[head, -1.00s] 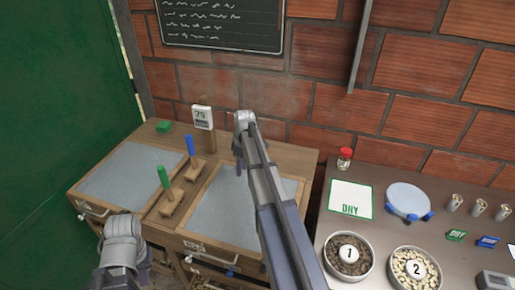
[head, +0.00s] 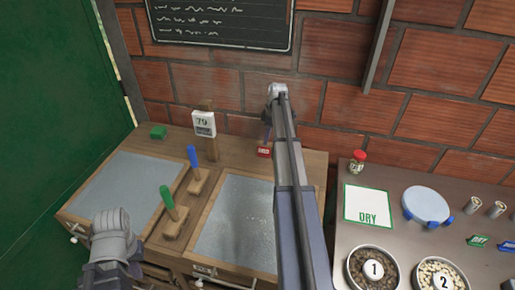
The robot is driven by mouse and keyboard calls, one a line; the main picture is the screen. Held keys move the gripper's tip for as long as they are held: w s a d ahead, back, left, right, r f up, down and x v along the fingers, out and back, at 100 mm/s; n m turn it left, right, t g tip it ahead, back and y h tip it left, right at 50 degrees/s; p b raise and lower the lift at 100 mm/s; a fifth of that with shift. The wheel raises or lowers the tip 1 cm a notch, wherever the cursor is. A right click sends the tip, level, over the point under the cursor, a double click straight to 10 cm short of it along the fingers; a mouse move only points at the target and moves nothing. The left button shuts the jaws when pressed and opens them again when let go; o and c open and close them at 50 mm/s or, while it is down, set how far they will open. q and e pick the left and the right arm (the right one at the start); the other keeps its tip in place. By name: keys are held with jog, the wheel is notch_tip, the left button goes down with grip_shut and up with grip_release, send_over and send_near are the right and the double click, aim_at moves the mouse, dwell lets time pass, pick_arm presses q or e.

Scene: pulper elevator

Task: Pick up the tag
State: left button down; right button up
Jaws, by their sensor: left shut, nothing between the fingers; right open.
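A small red tag (head: 264,152) with pale lettering is at the back of the wooden bench, just below my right gripper (head: 267,138). The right gripper points down over it, open; my arm hides part of it, and I cannot tell whether the fingers touch the tag. My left gripper (head: 118,284) is low at the left, near the front edge of the bench, shut and empty. Other small tags show: a green one (head: 158,132) at the bench's back left, and a green one (head: 478,242) and a blue one (head: 504,242) on the right table.
The wooden bench (head: 230,160) has two grey mesh screens, a green-handled (head: 168,203) and a blue-handled tool (head: 193,157), and a white meter (head: 204,123). The metal table (head: 345,235) holds a DRY card (head: 368,204), bowls and a red-capped jar (head: 358,160). A brick wall stands close behind.

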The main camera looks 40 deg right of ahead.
aim_at(264, 148)
jog(key=shift+w+d, duration=0.1)
jog(key=shift+w, duration=0.1)
jog(key=shift+s+f+b, duration=0.15)
jog(key=shift+s+b, duration=0.05)
jog(key=shift+b, duration=0.1)
jog(key=shift+f+b, duration=0.35)
jog(key=shift+w+a+f+b, duration=0.1)
jog(key=shift+w+f+b, duration=0.05)
jog(key=shift+f+b, duration=0.25)
jog(key=shift+w+a+f+b, duration=0.1)
jog(key=shift+w+f+b, duration=0.05)
jog(key=shift+f+b, duration=0.2)
jog(key=f+b, duration=0.5)
jog(key=shift+w+a, duration=0.3)
jog(key=shift+w, duration=0.05)
grip_shut()
